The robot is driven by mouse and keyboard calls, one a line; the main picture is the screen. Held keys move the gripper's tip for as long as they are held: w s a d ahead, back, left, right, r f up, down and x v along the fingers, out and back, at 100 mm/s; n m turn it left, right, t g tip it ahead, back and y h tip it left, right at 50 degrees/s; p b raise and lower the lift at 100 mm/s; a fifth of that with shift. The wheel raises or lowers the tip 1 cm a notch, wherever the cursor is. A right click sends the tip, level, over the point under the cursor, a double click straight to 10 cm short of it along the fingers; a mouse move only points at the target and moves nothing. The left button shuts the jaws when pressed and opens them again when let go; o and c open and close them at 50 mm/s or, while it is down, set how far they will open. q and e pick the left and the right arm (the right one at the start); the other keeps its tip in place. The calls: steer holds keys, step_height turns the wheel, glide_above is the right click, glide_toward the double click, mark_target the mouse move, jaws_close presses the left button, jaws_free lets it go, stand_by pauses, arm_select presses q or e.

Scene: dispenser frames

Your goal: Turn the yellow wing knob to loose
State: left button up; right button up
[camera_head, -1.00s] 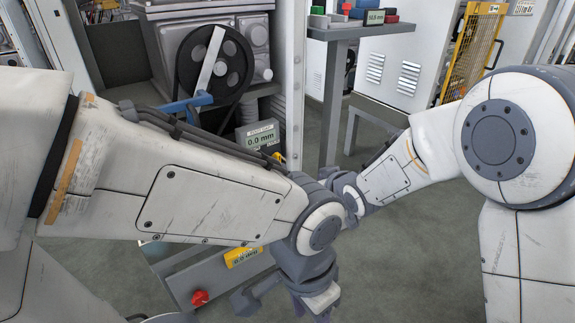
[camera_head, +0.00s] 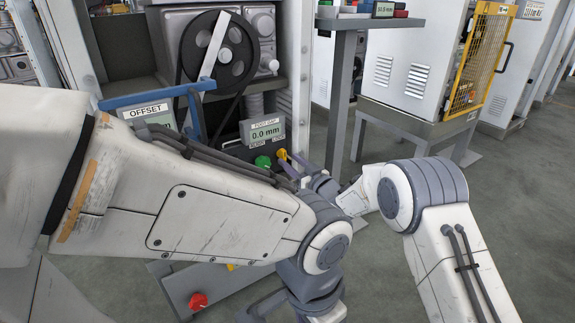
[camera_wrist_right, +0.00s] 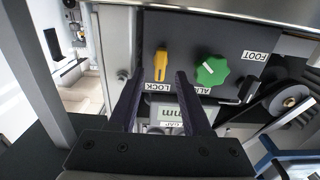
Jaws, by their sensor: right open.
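The yellow wing knob (camera_wrist_right: 160,66) stands upright on a dark panel above the LOCK label in the right wrist view. In the head view the yellow knob (camera_head: 282,154) shows small, just right of the green knob (camera_head: 263,161). My right gripper (camera_head: 291,165) is at the panel by the yellow knob. In the wrist view the open right fingers (camera_wrist_right: 161,78) appear on either side of the knob's lower part; how deep they reach is unclear. My left arm crosses the head view, and its gripper (camera_head: 262,308) is low, its fingers unclear.
The green knob (camera_wrist_right: 211,70) is close beside the right finger. A FOOT GAP display (camera_head: 265,131) reads 0.0 mm. A blue bar (camera_head: 165,94) and a black wheel (camera_head: 222,55) are above. A red knob (camera_head: 198,301) sits low. Open floor lies to the right.

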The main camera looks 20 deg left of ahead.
mark_target(282, 155)
steer(key=shift+b+x, duration=0.35)
steer(key=shift+x, duration=0.95)
jaws_close()
